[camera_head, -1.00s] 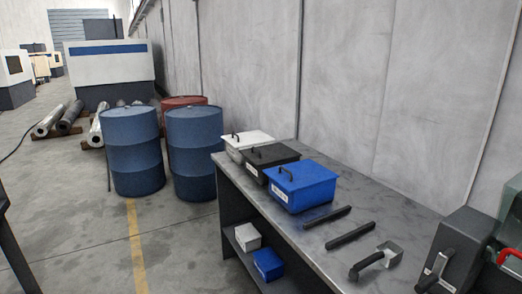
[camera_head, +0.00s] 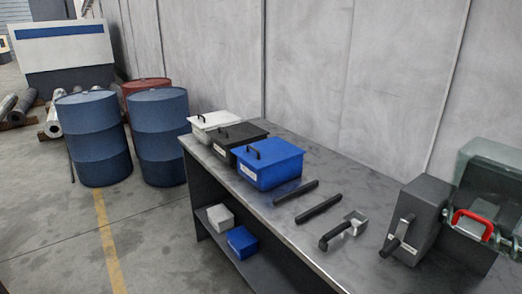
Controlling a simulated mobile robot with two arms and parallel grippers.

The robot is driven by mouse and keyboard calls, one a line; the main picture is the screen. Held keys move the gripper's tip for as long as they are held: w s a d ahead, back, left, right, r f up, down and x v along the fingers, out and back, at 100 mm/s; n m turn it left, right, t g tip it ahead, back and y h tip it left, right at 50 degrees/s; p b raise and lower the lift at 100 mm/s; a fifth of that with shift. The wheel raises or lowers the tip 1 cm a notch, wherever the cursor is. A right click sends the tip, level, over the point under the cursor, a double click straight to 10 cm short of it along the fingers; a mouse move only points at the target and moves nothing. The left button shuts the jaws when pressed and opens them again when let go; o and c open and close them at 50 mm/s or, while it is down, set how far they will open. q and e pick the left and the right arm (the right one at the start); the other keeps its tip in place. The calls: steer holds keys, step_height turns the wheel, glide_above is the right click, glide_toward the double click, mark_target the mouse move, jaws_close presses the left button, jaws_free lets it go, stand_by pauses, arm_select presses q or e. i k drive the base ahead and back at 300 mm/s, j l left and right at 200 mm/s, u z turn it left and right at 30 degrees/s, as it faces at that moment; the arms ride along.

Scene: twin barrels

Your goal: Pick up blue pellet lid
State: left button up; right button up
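The blue pellet lid (camera_head: 270,153) sits on top of a blue box (camera_head: 255,177) on the workbench, with a dark handle (camera_head: 252,153) on its top. The lid looks closed on the box. A label shows on the box's front side. Neither of my grippers is in the camera_head view.
The grey workbench (camera_head: 275,220) also holds a black lidded box (camera_head: 238,135), a white lidded box (camera_head: 213,122), two dark bars (camera_head: 296,193), a scoop (camera_head: 345,229) and a grey machine (camera_head: 425,220). Small white and blue boxes sit on the lower shelf. Blue barrels (camera_head: 95,137) stand left.

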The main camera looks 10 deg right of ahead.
mark_target(264, 153)
steer(key=z, duration=0.75)
steer(key=i+j+z, duration=0.1)
steer(key=j+z, duration=1.4)
